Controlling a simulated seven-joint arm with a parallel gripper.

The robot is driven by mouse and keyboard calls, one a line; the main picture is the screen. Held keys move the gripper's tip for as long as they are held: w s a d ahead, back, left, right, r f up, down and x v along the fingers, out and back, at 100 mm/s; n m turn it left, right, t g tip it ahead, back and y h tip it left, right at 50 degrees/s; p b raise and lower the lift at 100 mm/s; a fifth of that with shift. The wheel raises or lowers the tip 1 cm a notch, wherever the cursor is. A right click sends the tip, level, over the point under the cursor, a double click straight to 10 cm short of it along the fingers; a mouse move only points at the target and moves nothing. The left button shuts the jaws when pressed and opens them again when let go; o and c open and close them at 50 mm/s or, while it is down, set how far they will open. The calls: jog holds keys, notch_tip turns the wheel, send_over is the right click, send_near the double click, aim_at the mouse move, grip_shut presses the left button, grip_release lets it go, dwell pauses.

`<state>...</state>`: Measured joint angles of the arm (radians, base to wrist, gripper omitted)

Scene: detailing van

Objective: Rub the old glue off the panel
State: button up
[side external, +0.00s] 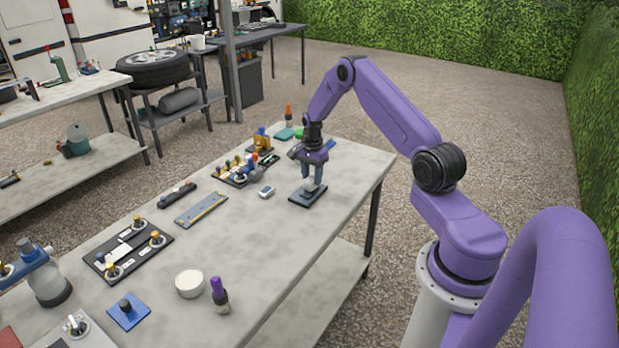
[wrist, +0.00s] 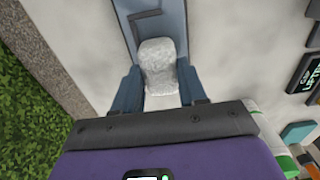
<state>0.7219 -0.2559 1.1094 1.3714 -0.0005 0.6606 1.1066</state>
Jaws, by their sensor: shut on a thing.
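My gripper (side external: 312,180) is over the far right part of the table, pointing down. Its two blue fingers are shut on a whitish, rough-surfaced pad (wrist: 160,62), which shows between them in the wrist view. Under the pad in the side view is a small dark plate (side external: 297,197), apparently the panel. In the wrist view a blue-grey panel surface (wrist: 177,18) with a dark angular line lies behind the pad. The pad appears at or just above the panel; contact is not clear. Glue cannot be made out; the pad and fingers hide part of the panel.
The grey table (side external: 255,240) has clear room in front of the plate. A small white-and-blue item (side external: 266,191) and a board with several knobs (side external: 238,172) lie to its left. A white round tub (side external: 189,284) and purple-capped bottle (side external: 219,295) stand nearer the camera.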

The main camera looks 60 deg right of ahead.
jog(key=shift+d, duration=0.6)
jog(key=shift+r, duration=0.15)
jog(key=shift+r, duration=3.4)
